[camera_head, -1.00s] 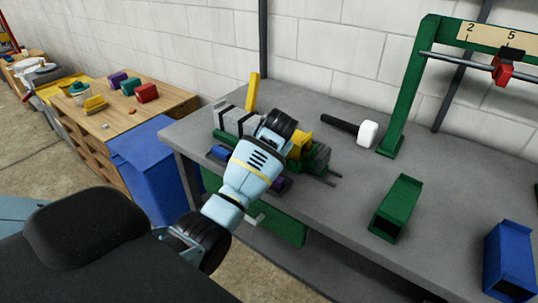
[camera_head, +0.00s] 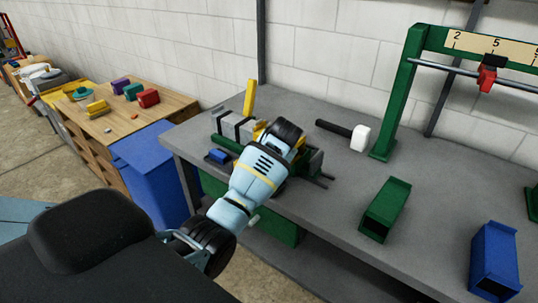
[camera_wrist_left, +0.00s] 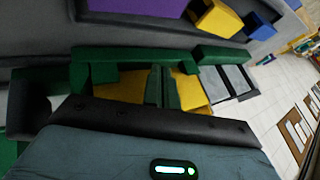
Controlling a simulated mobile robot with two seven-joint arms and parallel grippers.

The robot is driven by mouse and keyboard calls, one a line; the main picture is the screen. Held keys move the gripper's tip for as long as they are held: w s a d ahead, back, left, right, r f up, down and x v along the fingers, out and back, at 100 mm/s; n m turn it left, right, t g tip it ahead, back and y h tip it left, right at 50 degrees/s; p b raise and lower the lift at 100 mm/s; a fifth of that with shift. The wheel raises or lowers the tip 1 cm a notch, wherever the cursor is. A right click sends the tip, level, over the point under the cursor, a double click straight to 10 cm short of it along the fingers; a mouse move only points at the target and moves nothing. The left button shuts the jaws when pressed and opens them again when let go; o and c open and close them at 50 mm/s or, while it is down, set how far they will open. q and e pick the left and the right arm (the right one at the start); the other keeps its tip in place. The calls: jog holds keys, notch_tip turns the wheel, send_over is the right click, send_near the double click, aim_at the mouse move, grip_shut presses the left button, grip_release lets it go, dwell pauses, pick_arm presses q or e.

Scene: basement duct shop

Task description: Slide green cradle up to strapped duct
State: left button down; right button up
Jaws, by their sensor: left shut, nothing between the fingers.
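The strapped duct (camera_head: 233,127), a grey piece with black straps, lies toward the left of the bench's back part. It also shows at the right of the left wrist view (camera_wrist_left: 232,80). The green cradle (camera_head: 314,163) shows just right of my left gripper (camera_head: 290,137), partly hidden by it. In the left wrist view, the cradle's green side (camera_wrist_left: 135,54) runs beside a yellow piece (camera_wrist_left: 118,88), with a narrow gap before another green part (camera_wrist_left: 222,54) beside the duct. My left gripper (camera_wrist_left: 164,88) is shut and empty, fingers over the yellow piece; contact is unclear. My right gripper is out of view.
A yellow upright (camera_head: 249,98) stands behind the duct, and a small blue block (camera_head: 218,156) in front. Bare bench lies between.

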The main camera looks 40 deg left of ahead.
pick_arm(q)
jog(key=v, duration=0.3)
jog(key=shift+w+d+r+p, duration=0.15)
jog(key=shift+d+p, duration=0.2)
jog(key=shift+d, duration=0.05)
jog(key=v, duration=0.6)
jog(key=shift+s+r+p, duration=0.15)
jog(key=shift+s+p, duration=0.15)
jog(key=shift+s, duration=0.1)
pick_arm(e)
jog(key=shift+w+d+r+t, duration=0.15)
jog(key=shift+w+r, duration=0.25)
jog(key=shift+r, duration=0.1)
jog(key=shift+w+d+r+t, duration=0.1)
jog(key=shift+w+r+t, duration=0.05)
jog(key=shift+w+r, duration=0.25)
pick_arm(q)
jog(key=shift+d, duration=0.1)
